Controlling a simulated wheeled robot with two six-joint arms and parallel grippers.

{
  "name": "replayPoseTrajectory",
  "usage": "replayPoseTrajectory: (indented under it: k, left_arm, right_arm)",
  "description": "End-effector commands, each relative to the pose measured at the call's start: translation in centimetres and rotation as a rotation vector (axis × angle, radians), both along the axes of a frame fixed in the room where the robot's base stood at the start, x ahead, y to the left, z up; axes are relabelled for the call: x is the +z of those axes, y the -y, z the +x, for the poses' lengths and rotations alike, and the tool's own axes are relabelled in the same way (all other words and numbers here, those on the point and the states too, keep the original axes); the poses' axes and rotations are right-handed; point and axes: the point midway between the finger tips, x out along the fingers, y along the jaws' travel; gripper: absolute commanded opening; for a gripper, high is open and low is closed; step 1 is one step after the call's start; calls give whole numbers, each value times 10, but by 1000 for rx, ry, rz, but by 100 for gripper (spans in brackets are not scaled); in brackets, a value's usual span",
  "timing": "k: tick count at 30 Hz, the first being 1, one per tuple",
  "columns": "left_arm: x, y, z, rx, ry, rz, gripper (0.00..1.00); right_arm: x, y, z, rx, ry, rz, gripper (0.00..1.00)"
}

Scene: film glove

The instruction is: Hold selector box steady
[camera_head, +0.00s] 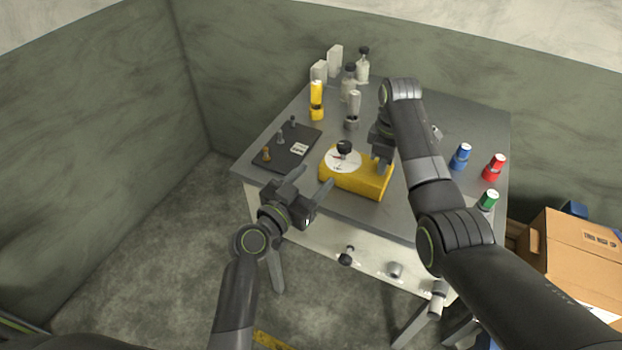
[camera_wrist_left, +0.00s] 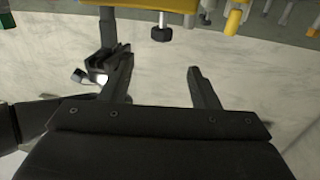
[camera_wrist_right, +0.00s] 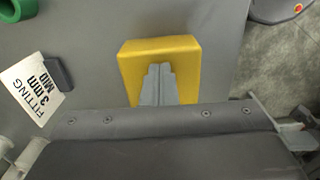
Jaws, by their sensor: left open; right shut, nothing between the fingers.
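The selector box (camera_head: 352,184) is a yellow box with a white dial and a black knob (camera_head: 344,147), near the table's front edge. My right gripper (camera_head: 379,168) is shut and empty at the box's right end. In the right wrist view its closed fingertips (camera_wrist_right: 159,70) overlap the yellow box (camera_wrist_right: 187,58); contact cannot be told. My left gripper (camera_head: 313,180) is open and empty, in front and left of the box, apart from it. In the left wrist view its open fingers (camera_wrist_left: 160,62) have nothing between them.
A dark panel (camera_head: 291,150) with small pegs lies left of the box. A yellow bottle (camera_head: 317,101) and clear bottles stand behind. Blue (camera_head: 461,158), red (camera_head: 494,168) and green (camera_head: 488,200) containers stand right. A cardboard box (camera_head: 575,255) is beside the table.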

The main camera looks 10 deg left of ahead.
Motion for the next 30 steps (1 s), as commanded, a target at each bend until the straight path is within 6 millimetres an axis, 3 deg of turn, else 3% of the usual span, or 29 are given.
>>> replayPoseTrajectory:
  k: [1, 8, 30]
  left_arm:
    - [-1, 0, 0, 0, 0, 0, 55]
    - [-3, 1, 3, -21, -52, -106, 55]
    - [-12, -1, 23, -184, -738, -1182, 55]
  right_arm:
    - [-7, 0, -4, 0, -16, -1, 0]
    - [-7, 0, -4, 0, -16, -1, 0]
    - [-7, 1, -3, -1, -16, -1, 0]
